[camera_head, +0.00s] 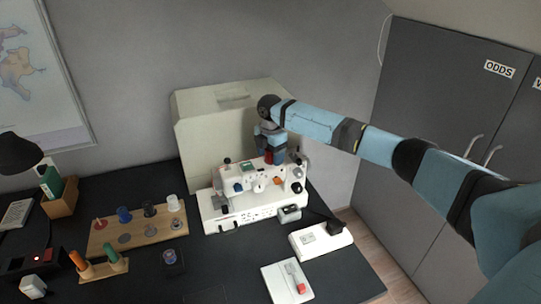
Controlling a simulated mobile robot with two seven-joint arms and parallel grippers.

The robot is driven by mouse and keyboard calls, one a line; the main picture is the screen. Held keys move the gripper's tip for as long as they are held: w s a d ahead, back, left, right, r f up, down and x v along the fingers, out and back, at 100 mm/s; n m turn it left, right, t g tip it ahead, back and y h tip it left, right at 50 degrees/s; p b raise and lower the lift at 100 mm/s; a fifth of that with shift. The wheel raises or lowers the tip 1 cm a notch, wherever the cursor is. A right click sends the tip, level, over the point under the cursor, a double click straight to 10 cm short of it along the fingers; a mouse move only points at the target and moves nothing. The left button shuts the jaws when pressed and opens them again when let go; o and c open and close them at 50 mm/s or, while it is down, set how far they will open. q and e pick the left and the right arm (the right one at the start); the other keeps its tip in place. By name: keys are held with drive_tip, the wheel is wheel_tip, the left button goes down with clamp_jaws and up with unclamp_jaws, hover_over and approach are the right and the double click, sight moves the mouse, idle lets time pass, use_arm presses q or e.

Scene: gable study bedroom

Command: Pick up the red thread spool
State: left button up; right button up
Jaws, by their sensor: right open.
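A red spool (100,224) stands at the left end of a wooden spool rack (140,236) on the dark desk. A small red patch (268,158) also shows on top of the white sewing machine (212,212), right by my right gripper. It may be a red thread spool, partly covered by the gripper. My right gripper (272,158) is open and points down over the top of the machine. Its fingers are small and partly merge with the things there, so I cannot tell whether they touch the red patch. My left gripper is out of view.
A cream machine cover (207,125) stands close behind the sewing machine. Blue, black and white spools share the rack. A white foot pedal (318,242) lies at front right. Grey cabinets (440,100) stand at right.

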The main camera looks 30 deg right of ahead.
drive_tip(key=c, duration=1)
